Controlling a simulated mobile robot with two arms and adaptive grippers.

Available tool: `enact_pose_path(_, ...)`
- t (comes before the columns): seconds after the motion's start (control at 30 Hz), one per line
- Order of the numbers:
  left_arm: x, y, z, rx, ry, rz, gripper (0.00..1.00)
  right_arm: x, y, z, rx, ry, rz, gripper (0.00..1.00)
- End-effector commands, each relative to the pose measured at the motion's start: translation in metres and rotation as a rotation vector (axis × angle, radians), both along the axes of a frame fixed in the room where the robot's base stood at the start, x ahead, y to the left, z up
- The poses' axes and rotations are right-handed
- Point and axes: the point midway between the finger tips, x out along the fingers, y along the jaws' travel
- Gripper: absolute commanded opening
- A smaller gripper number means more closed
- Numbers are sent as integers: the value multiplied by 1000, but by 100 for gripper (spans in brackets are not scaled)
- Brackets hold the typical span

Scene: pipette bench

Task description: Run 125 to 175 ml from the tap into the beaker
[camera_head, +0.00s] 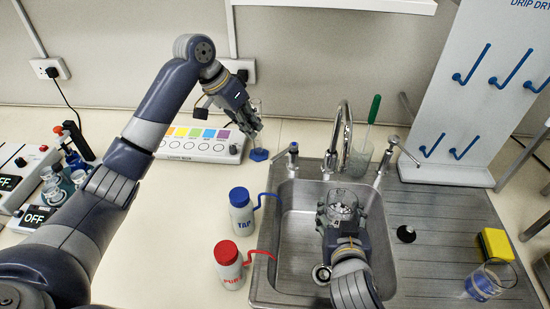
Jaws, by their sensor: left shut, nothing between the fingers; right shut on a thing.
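A clear glass beaker (343,203) is held over the sink basin (298,235), below and in front of the chrome tap (342,130). My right gripper (342,215) is shut on this beaker. The beaker's fill level and its graduations are too small to read, and I cannot make out a water stream. A tap handle (292,150) with a blue mark stands left of the spout, and another handle (388,152) stands to its right. My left gripper (252,128) is shut and empty, up and left of the blue-marked handle, in front of a clear cylinder with a blue base (258,155).
Wash bottles marked TAP (241,218) and PUR (228,272) stand left of the sink. A yellow sponge (495,245), a black stopper (406,234) and another beaker (490,280) are on the right drainboard.

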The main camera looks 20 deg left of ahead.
Motion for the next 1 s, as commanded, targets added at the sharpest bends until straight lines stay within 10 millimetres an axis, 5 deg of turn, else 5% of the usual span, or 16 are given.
enact_pose_path(0.3, 14, 57, -28, -167, 23, -111, 0, 0, 0, 1, 2, -3, 1, 26)
enact_pose_path(0.5, 15, 76, -39, -247, 2, -159, 0, 0, 0, 1, 1, -3, 0, 26)
enact_pose_path(0.73, 17, 73, -50, -273, -9, -177, 0, 0, 0, 1, 2, -3, 1, 26)
enact_pose_path(1.0, 26, 40, -90, -271, -7, -176, 0, 0, 0, 1, 1, -3, 0, 26)
